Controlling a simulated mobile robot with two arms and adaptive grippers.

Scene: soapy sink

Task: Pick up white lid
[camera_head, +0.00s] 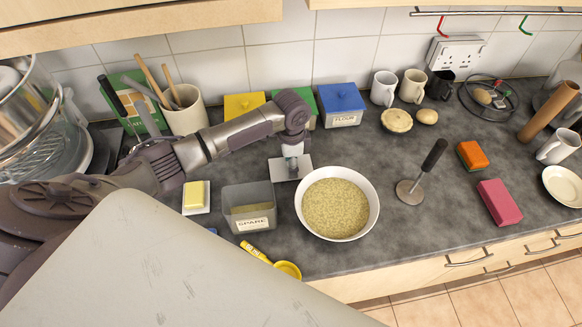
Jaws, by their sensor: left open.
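A square whitish lid (278,171) lies on the dark counter behind the grey open container labelled SPARE (248,196). My left gripper (292,163) points down right over the lid, and its tips cover part of it. The gripper is open, and the lid shows no lift off the counter. I cannot tell whether the tips touch it. My right gripper is not in view.
A white bowl of grain (367,206) stands close right of the lid. Yellow, green and blue-lidded (341,97) canisters stand behind. Butter on a dish (196,197) is at left.

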